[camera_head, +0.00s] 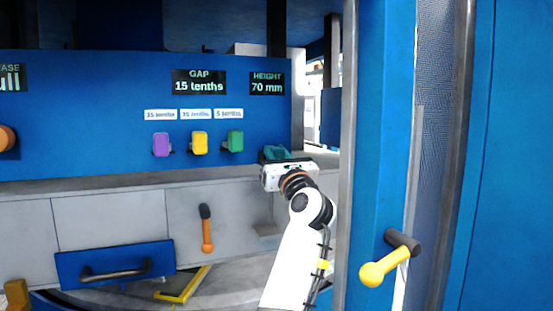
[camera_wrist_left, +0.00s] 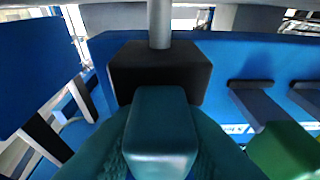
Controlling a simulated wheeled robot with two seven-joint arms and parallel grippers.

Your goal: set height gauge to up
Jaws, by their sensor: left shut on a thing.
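The height gauge seems to be the teal handle (camera_wrist_left: 162,130) on a black block (camera_wrist_left: 160,72), with a grey rod (camera_wrist_left: 160,22) running up from the block in the left wrist view. In the head view, a bit of teal shows at the gripper's tip, below the height display (camera_head: 267,83), which reads 70 mm. My left gripper (camera_head: 276,154) is shut on the teal handle. Teal finger surfaces lie on both sides of it in the wrist view. The gripper hides most of the gauge in the head view. My right gripper is not in view.
Purple (camera_head: 162,144), yellow (camera_head: 200,143) and green (camera_head: 235,141) blocks sit on the blue panel left of my gripper. An orange-tipped lever (camera_head: 207,232) and a blue drawer (camera_head: 115,266) are lower left. A blue post with a yellow-knobbed lever (camera_head: 385,267) stands close on the right.

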